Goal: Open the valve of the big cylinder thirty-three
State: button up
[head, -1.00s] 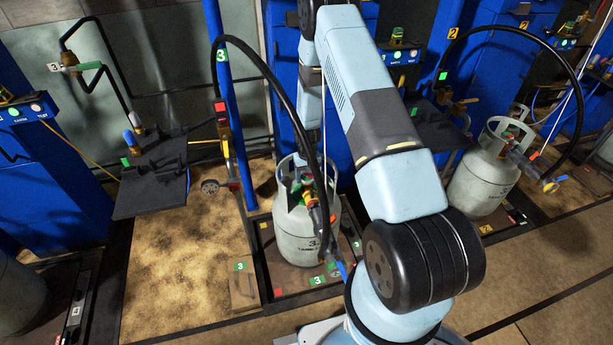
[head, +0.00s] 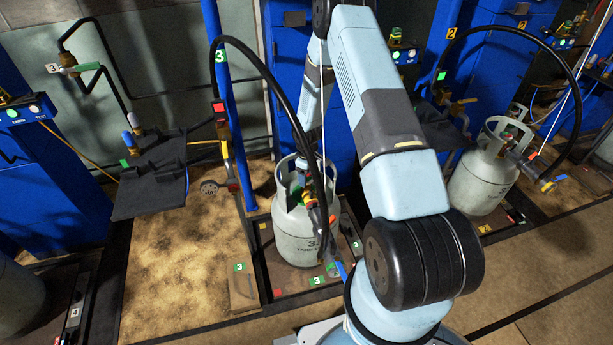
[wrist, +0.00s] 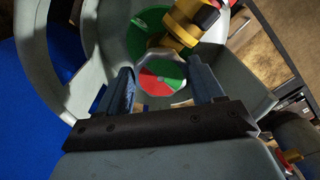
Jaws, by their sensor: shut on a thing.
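The big grey cylinder (head: 293,237) marked 3 stands upright on its platform in the head view. Its collar (wrist: 238,68) surrounds the valve in the wrist view. The valve knob (wrist: 161,76) has a red, green and pale top. My gripper (wrist: 165,88) is inside the collar, with one blue-grey finger on each side of the knob, shut on it. A yellow and black fitting (wrist: 190,22) sits just beyond the knob. In the head view the fingers and knob are too small and covered to make out; the knob's angle against its stop cannot be told.
A black hose (head: 262,66) arches down to the cylinder's front. A blue post (head: 226,110) rises behind it at left. A black shelf (head: 150,185) stands farther left. Another grey cylinder (head: 480,183) with its own hose stands at the right.

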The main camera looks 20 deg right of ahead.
jog(key=shift+w+r+n, duration=0.1)
jog(key=shift+w+n, duration=0.15)
jog(key=shift+n, duration=0.25)
jog(key=o, duration=1)
jog(key=shift+s, duration=0.15)
jog(key=shift+o, duration=0.2)
notch_tip(320, 180, up, 14)
jog(key=shift+f, duration=0.25)
jog(key=shift+r, duration=0.1)
